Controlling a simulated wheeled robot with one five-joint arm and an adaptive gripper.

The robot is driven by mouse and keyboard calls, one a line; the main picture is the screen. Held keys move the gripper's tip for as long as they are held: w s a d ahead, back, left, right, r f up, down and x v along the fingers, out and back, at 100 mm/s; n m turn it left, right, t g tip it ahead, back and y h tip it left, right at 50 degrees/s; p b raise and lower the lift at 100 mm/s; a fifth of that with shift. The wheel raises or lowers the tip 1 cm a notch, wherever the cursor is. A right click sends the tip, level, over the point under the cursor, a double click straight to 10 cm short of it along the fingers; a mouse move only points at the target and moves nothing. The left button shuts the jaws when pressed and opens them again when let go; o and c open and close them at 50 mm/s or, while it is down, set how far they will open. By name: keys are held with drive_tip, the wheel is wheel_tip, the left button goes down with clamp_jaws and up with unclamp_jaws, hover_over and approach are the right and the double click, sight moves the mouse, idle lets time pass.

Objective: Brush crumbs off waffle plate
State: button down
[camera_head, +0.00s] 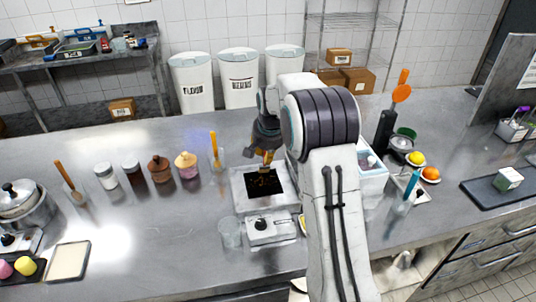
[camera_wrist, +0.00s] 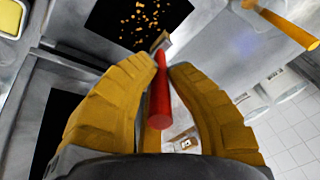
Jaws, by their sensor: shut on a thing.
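The waffle plate (camera_head: 252,177) is a black square in a silver frame on the steel counter, below my gripper (camera_head: 266,156). Its black surface also shows at the top of the wrist view (camera_wrist: 106,18). Several orange-brown crumbs (camera_wrist: 141,14) are scattered on it. My gripper's yellow fingers (camera_wrist: 167,68) are shut on a brush with a red handle (camera_wrist: 160,103). The brush's small tan head (camera_wrist: 160,42) points at the plate's near edge. I cannot tell whether it touches the plate. In the head view the brush is mostly hidden by my arm.
A silver unit with a black knob (camera_head: 268,229) and a clear cup (camera_head: 230,234) stand in front of the plate. Jars (camera_head: 159,168) and an orange-handled tool in a holder (camera_head: 214,150) stand to the left. A white bin (camera_head: 372,180) is right of my arm.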

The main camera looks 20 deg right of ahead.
drive_tip(key=s+a+b, duration=0.1)
drive_tip(key=s+b, duration=0.3)
drive_tip(key=s, duration=0.2)
drive_tip(key=shift+s+a, duration=0.15)
drive_tip(key=shift+s, duration=0.05)
idle(0.4)
drive_tip(key=shift+a, duration=0.1)
drive_tip(key=w+p, duration=0.4)
drive_tip(key=w, duration=0.3)
drive_tip(key=shift+d, duration=0.2)
idle(0.7)
drive_tip(key=shift+w+a, duration=0.1)
drive_tip(key=shift+w, duration=0.05)
